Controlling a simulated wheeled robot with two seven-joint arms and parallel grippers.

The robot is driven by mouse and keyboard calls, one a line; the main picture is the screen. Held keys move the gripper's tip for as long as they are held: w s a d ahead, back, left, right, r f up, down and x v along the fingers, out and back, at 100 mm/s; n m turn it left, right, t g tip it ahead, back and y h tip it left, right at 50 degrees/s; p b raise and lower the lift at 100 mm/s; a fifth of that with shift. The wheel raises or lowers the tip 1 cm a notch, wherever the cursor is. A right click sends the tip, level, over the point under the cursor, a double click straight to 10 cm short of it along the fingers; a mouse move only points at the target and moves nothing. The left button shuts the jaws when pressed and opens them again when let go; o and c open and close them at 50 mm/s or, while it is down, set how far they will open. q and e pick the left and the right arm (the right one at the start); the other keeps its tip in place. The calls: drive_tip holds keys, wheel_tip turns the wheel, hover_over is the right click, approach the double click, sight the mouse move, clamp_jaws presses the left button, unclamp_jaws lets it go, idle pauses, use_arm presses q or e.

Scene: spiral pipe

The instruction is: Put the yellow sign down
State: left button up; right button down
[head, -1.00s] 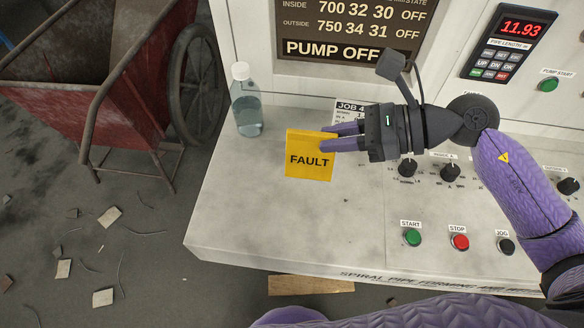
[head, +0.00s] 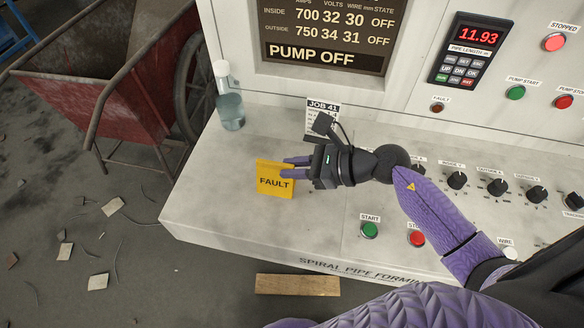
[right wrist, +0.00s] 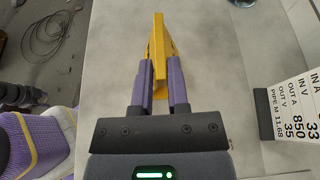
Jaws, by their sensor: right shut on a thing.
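The yellow sign (head: 274,181) reads FAULT and faces the camera in the head view, over the left part of the console top (head: 215,190). My right gripper (head: 288,168) is shut on the sign's right side, with its purple fingers pinching it. In the right wrist view the sign (right wrist: 159,45) shows edge-on as a folded tent shape between the two fingertips (right wrist: 159,85). Whether its lower edge touches the console top is hard to tell. My left gripper is not in view.
A clear bottle (head: 229,105) stands at the back left of the console. A JOB 41 card (head: 323,112) stands behind my gripper. Knobs and START (head: 370,230) and STOP buttons lie to the right. Bare console top surrounds the sign. A red cart (head: 90,90) stands left.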

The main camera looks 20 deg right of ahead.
drive_tip(key=shift+f, duration=0.1)
drive_tip(key=c, duration=0.6)
unclamp_jaws()
drive_tip(key=shift+s+d+r, duration=0.1)
drive_tip(key=shift+d+r, duration=0.05)
drive_tip(key=shift+r, duration=0.15)
drive_tip(key=v, duration=1.1)
drive_tip(key=shift+s+d+r+p, duration=0.15)
drive_tip(key=shift+d+p, duration=0.1)
drive_tip(key=shift+p, duration=0.15)
